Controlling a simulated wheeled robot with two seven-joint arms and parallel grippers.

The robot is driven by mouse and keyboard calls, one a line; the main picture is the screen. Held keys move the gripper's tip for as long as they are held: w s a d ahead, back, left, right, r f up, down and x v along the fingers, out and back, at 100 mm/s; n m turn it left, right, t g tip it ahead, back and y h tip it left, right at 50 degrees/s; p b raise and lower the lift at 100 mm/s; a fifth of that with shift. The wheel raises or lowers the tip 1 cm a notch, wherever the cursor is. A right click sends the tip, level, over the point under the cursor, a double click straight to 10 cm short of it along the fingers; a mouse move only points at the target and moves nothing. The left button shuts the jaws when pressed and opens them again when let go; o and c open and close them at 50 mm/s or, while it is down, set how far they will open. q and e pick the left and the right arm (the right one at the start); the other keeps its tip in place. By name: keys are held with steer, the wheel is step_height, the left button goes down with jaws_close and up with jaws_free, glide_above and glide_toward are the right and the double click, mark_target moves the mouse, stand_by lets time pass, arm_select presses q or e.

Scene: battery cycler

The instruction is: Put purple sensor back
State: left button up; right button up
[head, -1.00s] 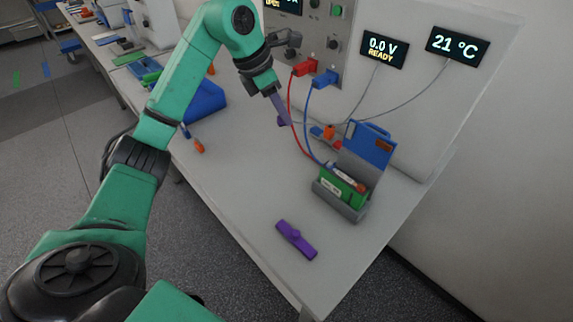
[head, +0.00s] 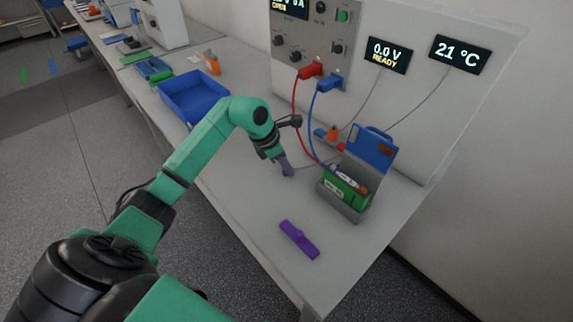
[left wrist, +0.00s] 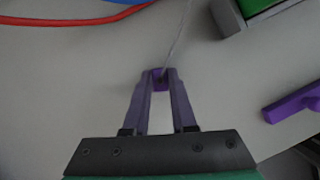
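My left gripper (head: 287,170) points down just above or at the table, left of the grey battery holder. In the left wrist view its fingers (left wrist: 161,82) come together on a small purple block, the purple sensor (left wrist: 160,74), with a thin grey cable running up from it. In the head view the sensor is mostly hidden at the fingertips. A purple bar-shaped piece with a raised knob (head: 298,239) lies on the table near the front edge, apart from the gripper; it also shows in the left wrist view (left wrist: 295,105). My right gripper is not in view.
A grey holder (head: 338,207) with a green battery (head: 346,187) and a raised blue lid (head: 371,150) stands to the right. Red (head: 295,115) and blue (head: 310,120) leads hang from the cycler behind. A blue bin (head: 192,97) is at the back left. Table around the purple bar is clear.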

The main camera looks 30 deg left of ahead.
arm_select(q)
steer(key=o, duration=0.4)
steer(key=shift+c, duration=0.2)
steer(key=shift+r, duration=0.25)
steer(key=b+v, duration=0.1)
steer(key=v, duration=1.1)
steer(key=shift+b, duration=0.4)
steer(key=shift+s+f, duration=0.1)
